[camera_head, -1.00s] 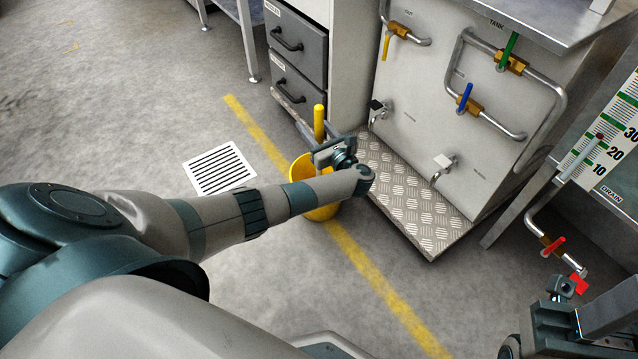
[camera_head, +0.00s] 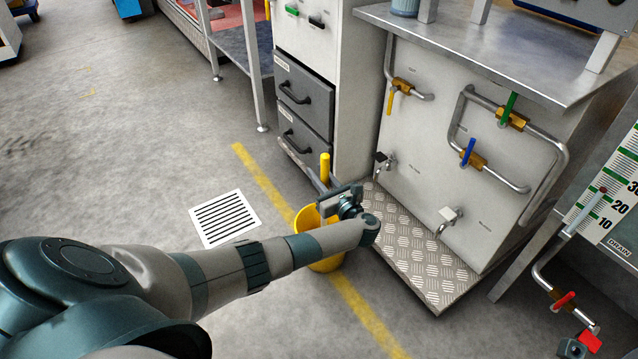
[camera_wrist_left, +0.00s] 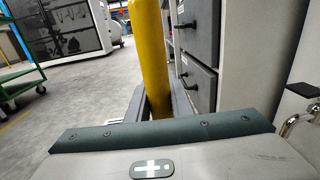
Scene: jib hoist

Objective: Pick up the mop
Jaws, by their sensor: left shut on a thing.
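The mop's yellow handle (camera_head: 325,166) stands upright above the yellow bucket (camera_head: 306,217), near the drawer cabinet. My left gripper (camera_head: 328,190) is shut on the handle just above the bucket. The handle (camera_wrist_left: 150,50) rises between the grey fingers in the left wrist view. The mop's lower end is hidden by my left arm and the bucket.
A drawer cabinet (camera_head: 305,95) stands right behind the bucket. To the right are a checker-plate step (camera_head: 420,255) and a steel tank unit with pipes and coloured valves. A floor grating (camera_head: 224,217) lies to the left, with open floor beyond it.

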